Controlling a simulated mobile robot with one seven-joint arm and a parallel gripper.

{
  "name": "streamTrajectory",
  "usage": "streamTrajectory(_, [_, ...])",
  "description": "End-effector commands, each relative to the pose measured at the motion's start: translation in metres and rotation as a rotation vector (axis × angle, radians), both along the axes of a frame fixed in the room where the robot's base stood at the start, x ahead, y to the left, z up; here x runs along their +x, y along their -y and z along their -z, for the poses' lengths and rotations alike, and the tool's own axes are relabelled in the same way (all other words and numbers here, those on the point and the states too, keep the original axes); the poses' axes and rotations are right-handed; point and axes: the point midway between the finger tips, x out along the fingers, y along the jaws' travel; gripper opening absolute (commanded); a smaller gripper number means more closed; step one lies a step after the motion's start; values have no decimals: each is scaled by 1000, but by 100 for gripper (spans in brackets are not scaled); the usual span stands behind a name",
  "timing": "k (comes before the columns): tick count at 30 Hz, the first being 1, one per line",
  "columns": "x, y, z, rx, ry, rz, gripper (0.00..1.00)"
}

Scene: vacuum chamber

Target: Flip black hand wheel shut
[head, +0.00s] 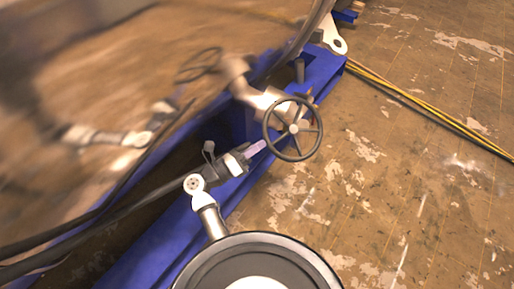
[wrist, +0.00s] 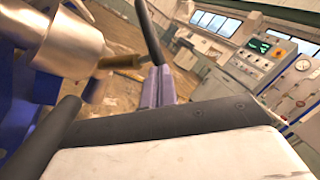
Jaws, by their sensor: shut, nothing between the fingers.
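The black hand wheel (head: 293,128) is a spoked ring on a metal valve (head: 250,93) at the side of the large shiny vessel. My gripper (head: 259,146) is shut and empty, its tips close to the wheel's lower left rim. I cannot tell whether they touch it. In the wrist view the shut fingers (wrist: 153,88) point up the picture. A dark curved bar, which looks like the wheel's rim (wrist: 150,32), runs up from behind the fingertips. The metal valve body (wrist: 70,32) and a bronze stem (wrist: 120,62) are at the left.
The shiny vessel (head: 100,80) fills the head view's left and mirrors the wheel and arm. A blue frame (head: 322,68) runs beneath it. Yellow cables (head: 425,108) lie on the worn floor, which is mostly clear at right. A control cabinet (wrist: 262,62) stands in the background.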

Motion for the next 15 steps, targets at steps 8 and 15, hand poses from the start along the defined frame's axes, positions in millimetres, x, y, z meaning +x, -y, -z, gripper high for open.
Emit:
streamTrajectory(8, [25, -10, -17, 63, -27, 89, 0])
streamTrajectory(15, [39, -12, -30, 59, -32, 88, 0])
